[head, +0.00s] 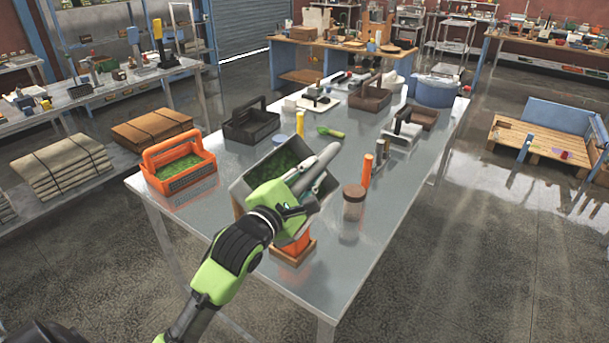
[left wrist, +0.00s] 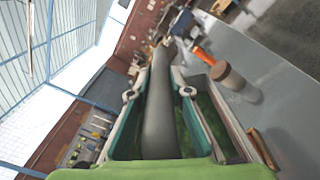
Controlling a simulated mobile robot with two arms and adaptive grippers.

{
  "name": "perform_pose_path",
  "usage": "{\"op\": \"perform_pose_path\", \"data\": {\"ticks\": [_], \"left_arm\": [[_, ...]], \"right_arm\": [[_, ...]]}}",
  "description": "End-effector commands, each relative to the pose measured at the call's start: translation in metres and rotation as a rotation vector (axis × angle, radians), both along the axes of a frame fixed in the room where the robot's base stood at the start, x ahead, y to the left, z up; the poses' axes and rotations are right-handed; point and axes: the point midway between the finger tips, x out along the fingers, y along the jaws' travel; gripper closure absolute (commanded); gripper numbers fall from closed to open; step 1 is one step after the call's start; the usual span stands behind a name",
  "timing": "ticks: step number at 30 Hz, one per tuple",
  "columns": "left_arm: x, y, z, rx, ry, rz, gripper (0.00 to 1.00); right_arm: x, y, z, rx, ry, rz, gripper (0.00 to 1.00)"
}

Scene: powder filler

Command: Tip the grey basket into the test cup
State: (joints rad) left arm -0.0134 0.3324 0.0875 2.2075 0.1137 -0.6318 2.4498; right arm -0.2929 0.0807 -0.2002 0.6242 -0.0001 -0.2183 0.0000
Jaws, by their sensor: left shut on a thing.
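The grey basket (head: 243,191) holds green contents (head: 280,165) and hangs above the near part of the metal table, looking tilted. My left gripper (head: 301,189) is shut on its thick grey handle (head: 321,162); in the left wrist view the fingers (left wrist: 160,105) lie on both sides of the handle, with green contents in the basket below. An orange cup-like thing (head: 297,246) on a wooden base (head: 291,257) stands just below the basket, partly hidden by it and my gripper. I cannot tell surely whether it is the test cup. My right gripper is not in view.
An orange basket (head: 205,170) with green contents stands left on the table (head: 322,281). A dark basket (head: 252,127) is behind. A clear jar with a brown lid (head: 354,193) and an orange cylinder (head: 367,171) stand right of the held basket. The table's near right is clear.

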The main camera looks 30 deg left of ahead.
Motion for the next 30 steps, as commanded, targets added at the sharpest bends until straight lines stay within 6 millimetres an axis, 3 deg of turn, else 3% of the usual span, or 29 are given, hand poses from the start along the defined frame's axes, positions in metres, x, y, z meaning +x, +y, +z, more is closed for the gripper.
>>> {"op": "perform_pose_path", "data": {"ticks": [1, 5, 18, 30], "left_arm": [[0.0, -0.004, -0.006, 0.043, -0.008, -0.002, 1.0], [0.0, -0.012, -0.016, 0.154, -0.007, -0.001, 1.0], [0.0, -0.022, -0.055, 0.463, 0.001, 0.0, 1.0], [0.0, -0.024, -0.062, 0.525, 0.002, 0.0, 1.0]], "right_arm": [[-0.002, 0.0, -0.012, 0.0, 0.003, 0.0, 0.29], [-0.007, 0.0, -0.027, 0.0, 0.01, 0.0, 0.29], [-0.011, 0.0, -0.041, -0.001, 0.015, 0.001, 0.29], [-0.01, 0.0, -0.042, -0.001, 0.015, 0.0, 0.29]]}}
